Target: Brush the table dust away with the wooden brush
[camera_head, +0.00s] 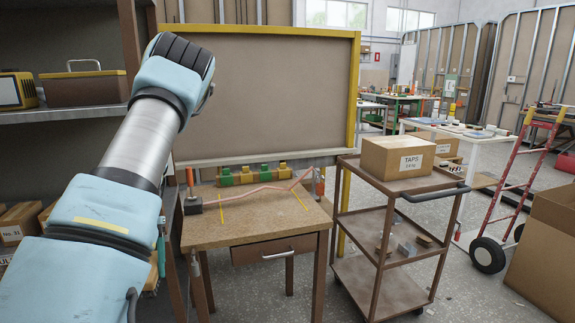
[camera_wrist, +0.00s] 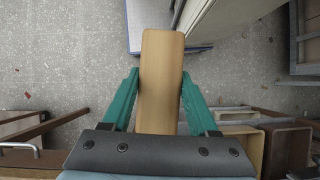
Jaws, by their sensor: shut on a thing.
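The wooden brush (camera_wrist: 161,62) fills the middle of the wrist view as a long tan block pointing away from my wrist. My gripper (camera_wrist: 160,82) is shut on it, one teal finger along each side. Its bristles are hidden. Below the brush the wrist view shows speckled floor. In the head view a sliver of teal finger shows beside my forearm, left of the table; most of the gripper is hidden. The wooden table (camera_head: 250,227) has one drawer and a thin pinkish branching line (camera_head: 262,189) across its top. I cannot tell whether that line is dust.
A dark block with an orange post (camera_head: 192,200) stands on the table's left. Green and yellow blocks (camera_head: 253,175) line its back below a framed panel (camera_head: 262,95). A shelf (camera_head: 60,113) is at left. A cart (camera_head: 398,184) with a box (camera_head: 398,157) stands close at right.

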